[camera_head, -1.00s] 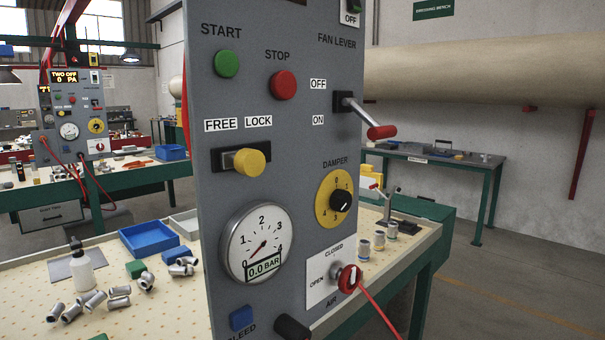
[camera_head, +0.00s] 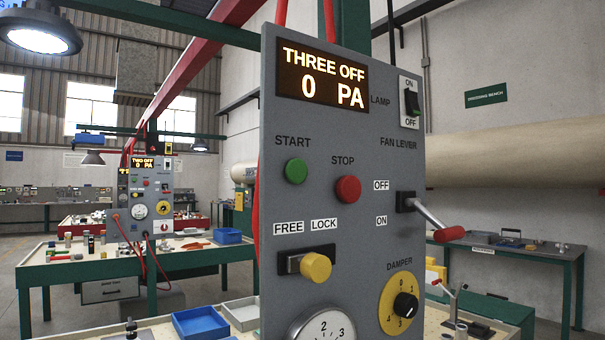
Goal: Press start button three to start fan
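The near grey control panel (camera_head: 345,250) fills the middle of the view. Its display (camera_head: 320,78) reads "THREE OFF" and "0 PA". The green start button (camera_head: 296,171) sits under the word START at the panel's left. The red stop button (camera_head: 347,189) is to its right and slightly lower. The fan lever (camera_head: 430,218) with a red grip points right and down, between the OFF and ON labels. Neither of my grippers shows in the view.
A yellow knob (camera_head: 315,266) sits by the FREE and LOCK labels. A damper dial (camera_head: 399,303), a lamp switch (camera_head: 411,102) and a partly cut-off gauge (camera_head: 324,326) are on the same panel. A second panel (camera_head: 146,203) reading "TWO OFF" stands farther back left. A blue tray (camera_head: 200,323) lies behind the near panel.

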